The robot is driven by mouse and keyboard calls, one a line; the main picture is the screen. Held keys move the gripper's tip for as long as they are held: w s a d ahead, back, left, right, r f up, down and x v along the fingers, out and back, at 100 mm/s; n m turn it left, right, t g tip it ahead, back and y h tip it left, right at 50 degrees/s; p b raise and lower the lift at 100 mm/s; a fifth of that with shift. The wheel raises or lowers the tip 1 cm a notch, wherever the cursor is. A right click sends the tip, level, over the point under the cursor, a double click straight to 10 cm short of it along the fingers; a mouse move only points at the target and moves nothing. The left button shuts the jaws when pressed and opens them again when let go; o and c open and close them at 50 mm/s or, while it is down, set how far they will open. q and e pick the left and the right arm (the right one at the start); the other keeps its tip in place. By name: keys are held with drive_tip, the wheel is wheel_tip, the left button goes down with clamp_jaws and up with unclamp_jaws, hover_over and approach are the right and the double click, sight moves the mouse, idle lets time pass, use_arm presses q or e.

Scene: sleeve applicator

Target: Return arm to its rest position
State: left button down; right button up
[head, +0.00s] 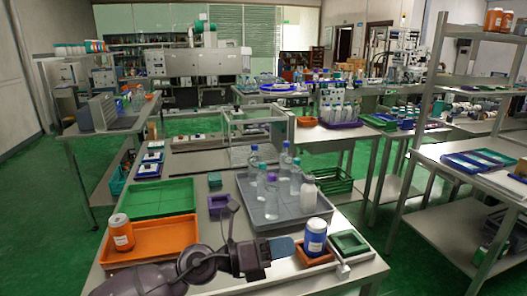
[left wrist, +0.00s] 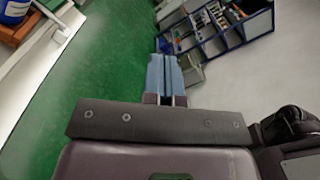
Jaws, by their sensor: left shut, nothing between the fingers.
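My left arm reaches in from the lower left in the head view, over the front edge of the steel table (head: 160,225). My left gripper (head: 292,247) is shut and empty, its blue fingers pointing right toward a blue bottle with a white cap (head: 315,238) in a small brown tray (head: 321,259). I cannot tell the exact gap between fingertips and bottle. In the left wrist view the shut fingers (left wrist: 165,60) have green floor and distant shelving beyond them. My right gripper is not in view.
A grey tray (head: 262,217) holds several clear bottles. A small green tray (head: 349,243) sits at the right corner. Steel shelving (head: 432,105) stands right, across green floor (head: 410,250).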

use_arm(q)
drive_tip(key=w+a+n+t+y, duration=0.25)
drive_tip(key=a+n+t, duration=0.65)
drive_tip(key=n, duration=0.7)
drive_tip(key=s+a+f+n+t+y, duration=0.25)
drive_tip(key=a+f+n+y, duration=0.75)
drive_tip(key=n, duration=0.6)
drive_tip(key=s+a+f+n+g+y, duration=0.2)
drive_tip(key=s+a+f+n, duration=0.2)
drive_tip(key=s+f, duration=0.6)
drive_tip(key=s+a+f+n+g+y, duration=0.3)
drive_tip(key=s+a+f+n, duration=0.2)
drive_tip(key=s+a+f, duration=0.3)
drive_tip(key=s+f, duration=0.3)
drive_tip(key=s, duration=0.1)
drive_tip(key=shift+s+a, duration=0.2)
drive_tip(key=shift+s, duration=0.2)
